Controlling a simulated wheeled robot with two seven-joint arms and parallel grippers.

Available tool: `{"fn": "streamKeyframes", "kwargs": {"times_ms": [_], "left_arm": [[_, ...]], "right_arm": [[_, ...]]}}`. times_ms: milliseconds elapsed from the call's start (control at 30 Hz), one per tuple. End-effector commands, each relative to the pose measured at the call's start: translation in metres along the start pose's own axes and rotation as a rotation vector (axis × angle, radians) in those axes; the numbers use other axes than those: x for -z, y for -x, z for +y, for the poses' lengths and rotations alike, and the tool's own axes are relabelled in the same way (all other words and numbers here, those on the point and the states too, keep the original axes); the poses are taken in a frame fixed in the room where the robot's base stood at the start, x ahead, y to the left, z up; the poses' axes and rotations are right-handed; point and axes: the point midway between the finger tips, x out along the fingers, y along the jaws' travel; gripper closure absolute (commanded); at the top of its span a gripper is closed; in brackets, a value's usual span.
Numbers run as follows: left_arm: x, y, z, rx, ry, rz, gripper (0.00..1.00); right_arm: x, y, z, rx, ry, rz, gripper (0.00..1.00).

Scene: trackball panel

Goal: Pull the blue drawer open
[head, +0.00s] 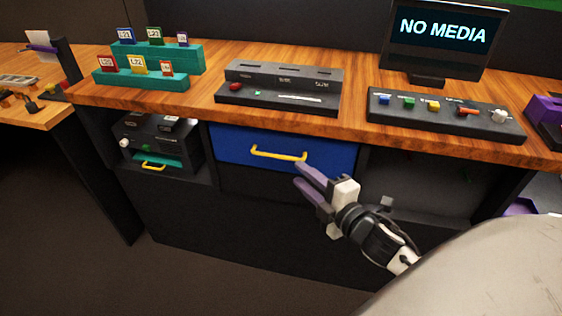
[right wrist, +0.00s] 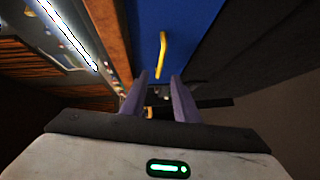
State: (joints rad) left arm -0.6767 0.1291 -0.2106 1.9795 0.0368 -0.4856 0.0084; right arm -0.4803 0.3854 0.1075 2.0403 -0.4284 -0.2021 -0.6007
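The blue drawer (head: 230,146) sits under the wooden desk top and looks shut. In the right wrist view the blue drawer (right wrist: 190,30) is ahead, and the yellow handle (right wrist: 161,55) stands beyond the fingertips. My right gripper (head: 298,180) is just below and right of the handle in the head view. In the right wrist view its purple fingers (right wrist: 159,80) are apart, with nothing visible between them. The handle looks clear of the fingers. My left gripper is not in view.
The wooden desk top (head: 350,118) overhangs the drawer. A dark box with a yellow handle (head: 160,145) stands in the left shelf. An open dark compartment (head: 430,180) lies to the right. Button panels (head: 445,117) and a monitor (head: 435,40) stand on the desk.

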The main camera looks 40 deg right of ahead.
Motion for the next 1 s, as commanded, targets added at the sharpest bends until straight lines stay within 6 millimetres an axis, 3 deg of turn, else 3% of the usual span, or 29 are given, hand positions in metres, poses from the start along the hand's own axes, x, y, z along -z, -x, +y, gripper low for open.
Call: {"fn": "streamKeyframes", "kwargs": {"times_ms": [500,700,967,1000], "left_arm": [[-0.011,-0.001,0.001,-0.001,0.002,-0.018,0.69],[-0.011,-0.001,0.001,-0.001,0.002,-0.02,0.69],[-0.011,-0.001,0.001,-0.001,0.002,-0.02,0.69],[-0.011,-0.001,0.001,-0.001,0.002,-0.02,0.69]], "right_arm": [[0.0,-0.083,-0.001,0.001,-0.004,-0.001,0.72],[0.0,-0.096,-0.001,0.004,-0.005,0.0,0.72],[0.0,-0.097,-0.002,0.004,-0.006,0.0,0.72],[0.001,-0.097,-0.002,0.004,-0.006,0.0,0.77]]}}
